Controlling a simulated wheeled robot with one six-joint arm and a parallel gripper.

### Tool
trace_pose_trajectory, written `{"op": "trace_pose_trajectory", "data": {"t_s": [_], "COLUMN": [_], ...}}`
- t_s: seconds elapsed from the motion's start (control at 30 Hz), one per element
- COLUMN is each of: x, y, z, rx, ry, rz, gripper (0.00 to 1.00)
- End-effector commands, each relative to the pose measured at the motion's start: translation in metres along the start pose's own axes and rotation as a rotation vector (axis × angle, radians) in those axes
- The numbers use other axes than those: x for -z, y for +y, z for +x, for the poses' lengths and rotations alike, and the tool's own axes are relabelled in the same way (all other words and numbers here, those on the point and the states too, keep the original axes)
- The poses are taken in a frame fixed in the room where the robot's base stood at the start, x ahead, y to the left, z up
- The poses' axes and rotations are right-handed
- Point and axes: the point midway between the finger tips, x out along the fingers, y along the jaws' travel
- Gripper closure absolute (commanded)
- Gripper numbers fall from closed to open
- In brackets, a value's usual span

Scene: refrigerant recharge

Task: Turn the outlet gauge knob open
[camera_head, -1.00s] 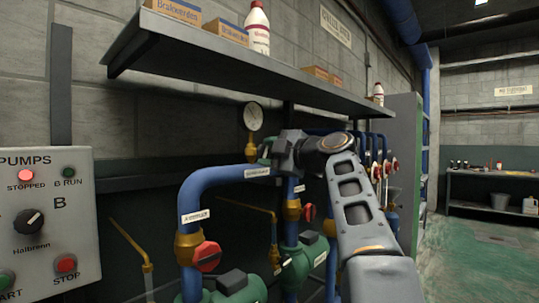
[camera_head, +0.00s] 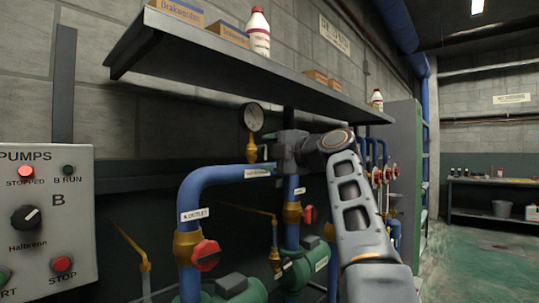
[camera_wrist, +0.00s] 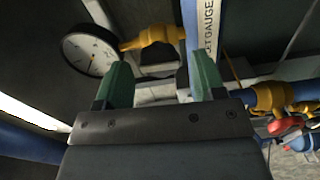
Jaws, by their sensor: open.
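The outlet gauge (camera_head: 252,117) is a round white dial with a dark rim, standing above the blue pipe on a brass fitting (camera_head: 251,148). In the wrist view the gauge (camera_wrist: 90,50) is at upper left and the brass fitting (camera_wrist: 154,37) lies just beyond my fingertips.
A blue pipe (camera_head: 213,185) bends below the gauge; a red valve handle (camera_head: 206,255) sits lower on it. A shelf (camera_head: 230,62) with bottles and boxes hangs above. The pump panel (camera_head: 70,225) is at left. A label ending in "GAUGE" (camera_wrist: 208,32) shows in the wrist view.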

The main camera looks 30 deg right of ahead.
Motion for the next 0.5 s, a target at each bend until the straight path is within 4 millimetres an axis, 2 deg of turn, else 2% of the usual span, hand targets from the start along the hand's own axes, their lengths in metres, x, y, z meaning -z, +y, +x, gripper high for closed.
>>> {"op": "trace_pose_trajectory", "data": {"t_s": [0.5], "x": [0.000], "y": [-0.001], "z": [-0.059], "rx": [-0.002], "ry": [-0.003], "rz": [0.000], "gripper": [0.37]}}
